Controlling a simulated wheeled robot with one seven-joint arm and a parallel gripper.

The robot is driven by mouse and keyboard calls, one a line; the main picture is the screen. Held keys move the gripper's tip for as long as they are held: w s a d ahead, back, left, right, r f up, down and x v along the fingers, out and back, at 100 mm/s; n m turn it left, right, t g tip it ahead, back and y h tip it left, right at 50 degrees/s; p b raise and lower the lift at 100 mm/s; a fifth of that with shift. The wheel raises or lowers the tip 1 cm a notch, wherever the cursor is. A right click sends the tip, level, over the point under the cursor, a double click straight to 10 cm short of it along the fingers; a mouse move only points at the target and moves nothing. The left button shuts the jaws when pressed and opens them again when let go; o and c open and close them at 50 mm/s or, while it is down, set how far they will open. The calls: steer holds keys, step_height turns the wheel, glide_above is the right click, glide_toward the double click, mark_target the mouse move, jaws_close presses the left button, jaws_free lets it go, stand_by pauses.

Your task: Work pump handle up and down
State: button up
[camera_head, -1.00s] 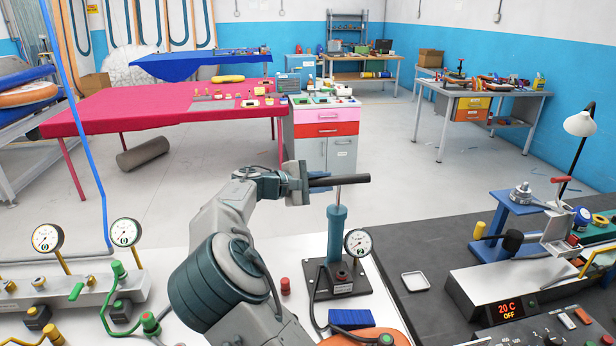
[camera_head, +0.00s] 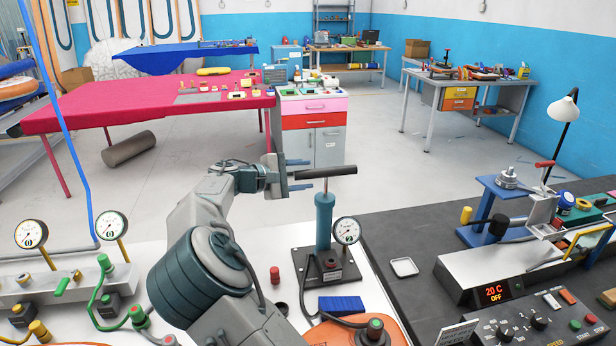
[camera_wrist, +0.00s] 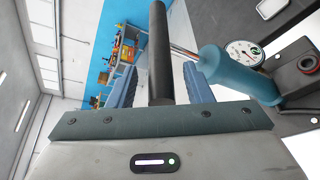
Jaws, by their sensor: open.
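The pump (camera_head: 324,222) is a teal upright cylinder on a dark base, with a small round gauge (camera_head: 347,230) at its right. Its black bar handle (camera_head: 338,171) lies level atop a short stretch of bare rod. My gripper (camera_head: 305,174) is at the left end of the handle, fingers apart, one above and one below the bar. In the wrist view, the handle (camera_wrist: 160,45) runs between the two blue fingers, with visible gaps on both sides. The pump cylinder (camera_wrist: 235,75) shows at the right there.
The pump stands on a white worktop with a red cap (camera_head: 275,275) and a blue block (camera_head: 341,304) nearby. Gauges (camera_head: 112,225) on a manifold stand at left.

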steer(key=b+v, duration=0.1)
steer(key=v, duration=1)
steer(key=shift+s+a, duration=0.15)
steer(key=shift+a, duration=0.1)
